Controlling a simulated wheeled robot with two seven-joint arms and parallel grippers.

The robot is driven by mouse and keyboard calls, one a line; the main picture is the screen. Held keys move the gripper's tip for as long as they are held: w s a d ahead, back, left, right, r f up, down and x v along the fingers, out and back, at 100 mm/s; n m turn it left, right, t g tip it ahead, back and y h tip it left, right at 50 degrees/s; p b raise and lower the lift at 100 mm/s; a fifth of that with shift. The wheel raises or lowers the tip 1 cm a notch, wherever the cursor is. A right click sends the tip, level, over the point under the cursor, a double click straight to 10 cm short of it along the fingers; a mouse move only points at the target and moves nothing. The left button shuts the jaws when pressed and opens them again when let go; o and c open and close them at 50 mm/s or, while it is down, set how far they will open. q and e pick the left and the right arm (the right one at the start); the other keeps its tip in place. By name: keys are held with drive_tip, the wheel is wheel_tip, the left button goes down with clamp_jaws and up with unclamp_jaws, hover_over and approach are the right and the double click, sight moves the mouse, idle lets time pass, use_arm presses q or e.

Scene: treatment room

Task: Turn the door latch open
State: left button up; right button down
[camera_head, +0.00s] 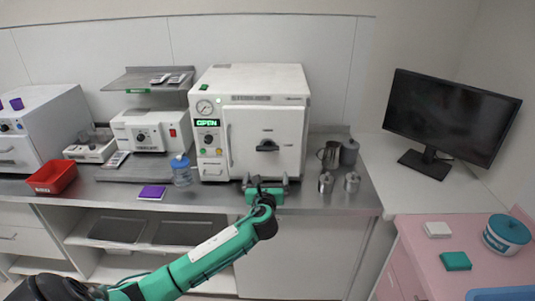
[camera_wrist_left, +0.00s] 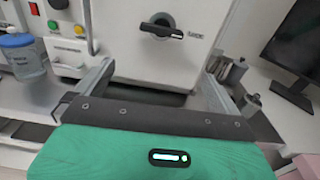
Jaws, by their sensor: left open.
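The door latch (camera_head: 267,146) is a dark handle on the front of the white machine's door (camera_head: 247,165). In the left wrist view the latch (camera_wrist_left: 162,30) lies roughly level, its bar pointing right toward a printed label. My left gripper (camera_head: 265,181) is at the counter's front edge, below the latch and apart from it. In the left wrist view its two fingers (camera_wrist_left: 152,82) are spread wide with nothing between them. My right gripper is in neither view.
Metal jugs (camera_head: 328,154) and cups stand right of the machine. A blue-capped jar (camera_head: 181,170) and a purple pad (camera_head: 151,192) are on the left. A monitor (camera_head: 450,115) stands far right. Space directly before the latch is clear.

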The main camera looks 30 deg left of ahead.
sight(267, 150)
use_arm(q)
drive_tip(key=shift+y, duration=0.3)
drive_tip(key=x, duration=0.4)
drive_tip(key=r+p+x, duration=0.1)
drive_tip(key=x, duration=0.3)
drive_tip(key=r+p+x, duration=0.1)
drive_tip(key=x, duration=0.3)
drive_tip(key=shift+w, duration=0.35)
drive_tip(key=shift+w+a+p, duration=0.3)
drive_tip(key=shift+w+a, duration=0.05)
drive_tip(key=shift+w, duration=0.15)
drive_tip(key=shift+f, duration=0.1)
drive_tip(key=c, duration=1)
